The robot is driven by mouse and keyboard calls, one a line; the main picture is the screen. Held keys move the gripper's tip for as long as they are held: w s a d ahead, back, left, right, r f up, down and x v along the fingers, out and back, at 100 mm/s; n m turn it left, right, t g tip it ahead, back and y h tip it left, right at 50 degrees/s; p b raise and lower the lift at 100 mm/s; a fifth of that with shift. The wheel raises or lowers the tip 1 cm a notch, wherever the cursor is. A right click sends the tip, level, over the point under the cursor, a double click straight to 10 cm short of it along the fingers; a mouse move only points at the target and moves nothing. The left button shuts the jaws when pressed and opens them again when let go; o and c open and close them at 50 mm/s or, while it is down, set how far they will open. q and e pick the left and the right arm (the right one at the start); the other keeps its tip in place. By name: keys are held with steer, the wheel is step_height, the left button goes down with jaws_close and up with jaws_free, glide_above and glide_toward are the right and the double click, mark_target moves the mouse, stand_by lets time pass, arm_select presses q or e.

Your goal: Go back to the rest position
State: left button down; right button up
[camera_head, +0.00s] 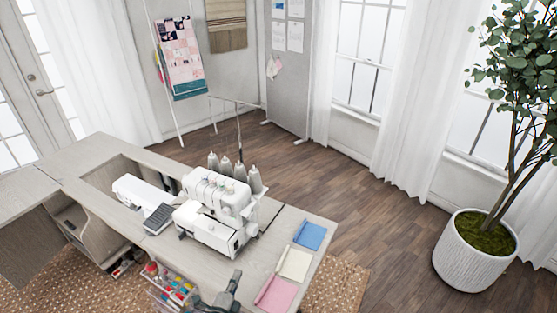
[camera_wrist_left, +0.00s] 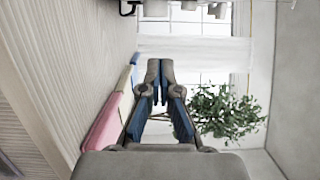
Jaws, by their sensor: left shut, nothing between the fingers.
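My left gripper (camera_head: 234,281) shows at the bottom of the head view, in front of the table's near edge and left of the pink cloth. In the left wrist view its two fingers (camera_wrist_left: 160,84) come together at the tips with nothing between them. The wooden sewing table (camera_head: 263,262) lies beyond it in the head view and fills the left side of the wrist view. My right gripper is not in either view.
A white serger (camera_head: 214,207) with thread cones stands on the table. Pink (camera_head: 276,293), cream (camera_head: 295,263) and blue (camera_head: 311,234) folded cloths lie right of it. A drawer of spools (camera_head: 168,286) is left of my gripper. A potted plant (camera_head: 475,255) stands right; floor between is clear.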

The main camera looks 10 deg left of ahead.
arm_select(q)
steer(key=shift+s+a+f+n+g, duration=0.35)
steer(key=shift+s+f+n, duration=0.15)
steer(key=shift+f, duration=0.1)
steer(key=shift+s+a+f+n+g, duration=0.25)
steer(key=shift+s+a+f+n, duration=0.1)
steer(key=shift+s+f+n, duration=0.2)
steer(key=s+f+n+g, duration=0.3)
steer(key=s+n+g, duration=0.2)
steer(key=s, duration=0.5)
steer(key=s+d+f+n+g+y, duration=0.1)
steer(key=s+f+n+g, duration=0.3)
steer(key=s, duration=0.7)
steer(key=s+f+n+g, duration=0.2)
steer(key=s+n+g, duration=0.4)
steer(key=s, duration=0.4)
steer(key=s+f, duration=0.2)
steer(key=f, duration=1.2)
steer(key=s+d+f, duration=0.1)
steer(key=s+f, duration=0.1)
steer(key=f, duration=1.2)
steer(key=shift+s+y+p, duration=0.15)
steer(key=shift+y+p, duration=0.15)
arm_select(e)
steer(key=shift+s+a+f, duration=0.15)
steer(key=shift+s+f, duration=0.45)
arm_select(q)
steer(key=shift+a+f, duration=0.1)
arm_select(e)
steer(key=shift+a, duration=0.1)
